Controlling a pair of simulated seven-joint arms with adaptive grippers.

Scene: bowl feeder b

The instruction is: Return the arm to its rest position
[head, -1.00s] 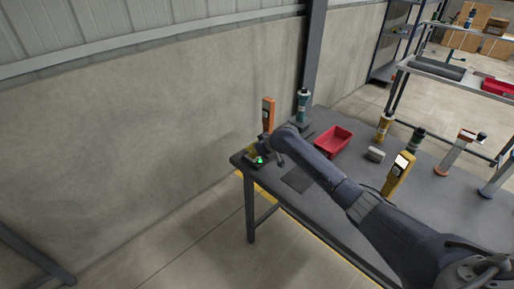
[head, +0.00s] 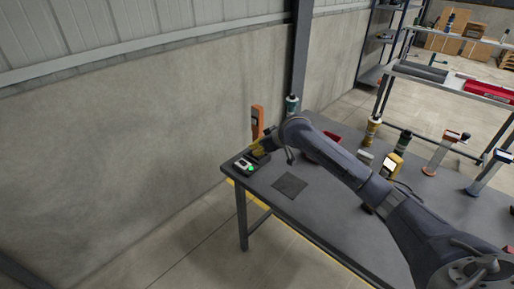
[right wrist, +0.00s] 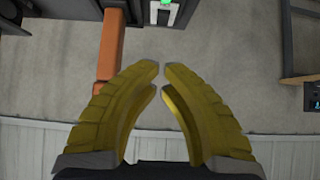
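My right arm reaches in from the lower right of the head view, across the table (head: 330,215). Its yellow right gripper (head: 259,150) is above the table's far left corner, just behind and right of a small box with a lit green light (head: 245,165). In the right wrist view the gripper's two yellow fingers (right wrist: 161,68) curve together, tips almost meeting, with nothing visible between them. The box also shows at the top of that view (right wrist: 164,12), apart from the fingers. My left gripper is not in view.
An orange upright device (head: 257,121) and a teal-topped bottle (head: 291,104) stand close behind the gripper. A red bin (head: 333,136) is partly hidden behind my arm. A dark flat square (head: 290,186) lies on the table. Yellow devices and bottles stand farther right.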

